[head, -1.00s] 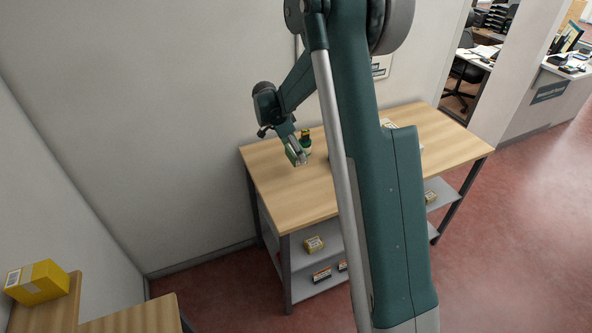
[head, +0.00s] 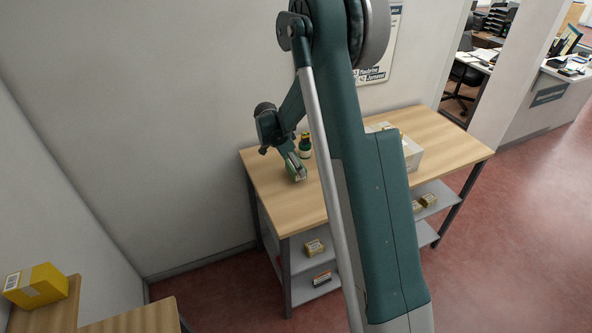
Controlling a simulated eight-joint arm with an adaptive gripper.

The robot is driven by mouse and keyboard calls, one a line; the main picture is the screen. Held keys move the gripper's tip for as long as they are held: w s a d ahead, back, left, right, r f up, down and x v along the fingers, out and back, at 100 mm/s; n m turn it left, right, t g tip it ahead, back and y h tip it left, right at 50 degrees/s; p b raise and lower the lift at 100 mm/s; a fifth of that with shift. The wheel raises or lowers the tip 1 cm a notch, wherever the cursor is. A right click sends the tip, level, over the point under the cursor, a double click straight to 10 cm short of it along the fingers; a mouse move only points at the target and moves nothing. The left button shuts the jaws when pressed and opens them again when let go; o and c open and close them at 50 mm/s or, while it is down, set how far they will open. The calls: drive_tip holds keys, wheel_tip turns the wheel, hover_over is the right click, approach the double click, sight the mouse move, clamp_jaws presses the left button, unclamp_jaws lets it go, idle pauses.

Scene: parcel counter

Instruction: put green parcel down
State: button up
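The green parcel (head: 298,175) is small in the head view, at my gripper's end over the left part of the wooden table top (head: 290,205). My gripper (head: 294,169) points down and seems shut on the parcel. The fingers are too small to see clearly. The parcel is close above the table top or on it; I cannot tell whether it touches.
A dark green bottle with a yellow cap (head: 305,146) stands just behind the parcel. A pale box (head: 411,155) stands on the table to the right, partly behind my arm. Small boxes (head: 314,247) lie on the shelves below. The table's front left is clear.

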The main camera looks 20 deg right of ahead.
drive_tip(key=shift+f, duration=1.1)
drive_tip(key=shift+f, duration=0.15)
drive_tip(key=o, duration=1)
drive_tip(key=shift+c, duration=0.2)
drive_tip(key=v, duration=1.2)
drive_tip(key=shift+s+a+r, duration=0.1)
drive_tip(key=shift+r, duration=0.15)
